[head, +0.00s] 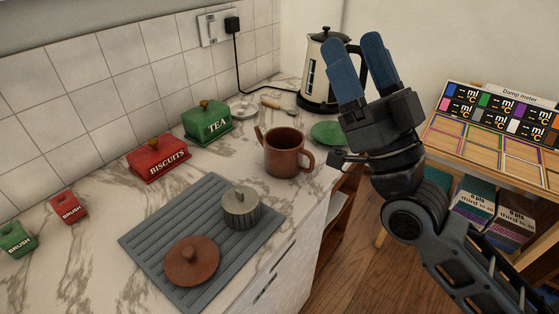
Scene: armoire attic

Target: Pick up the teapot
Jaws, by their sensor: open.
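The teapot (285,153) is a brown pot with a spout on its left and a handle on its right. It stands upright on the marble counter and shows no lid on top. A brown round lid with a knob (192,261) lies on the grey ribbed mat (150,238). My gripper (357,57) is raised to the right of the teapot, with its two blue fingers pointing up and apart. It is open and empty, and it does not touch the teapot.
A small grey lidded pot (241,207) stands on the mat. A green tea tin (207,122), a red biscuits tin (157,159) and a green saucer (328,133) are near the teapot. A kettle (328,70) stands behind. A shelf with boxes (492,150) is at right.

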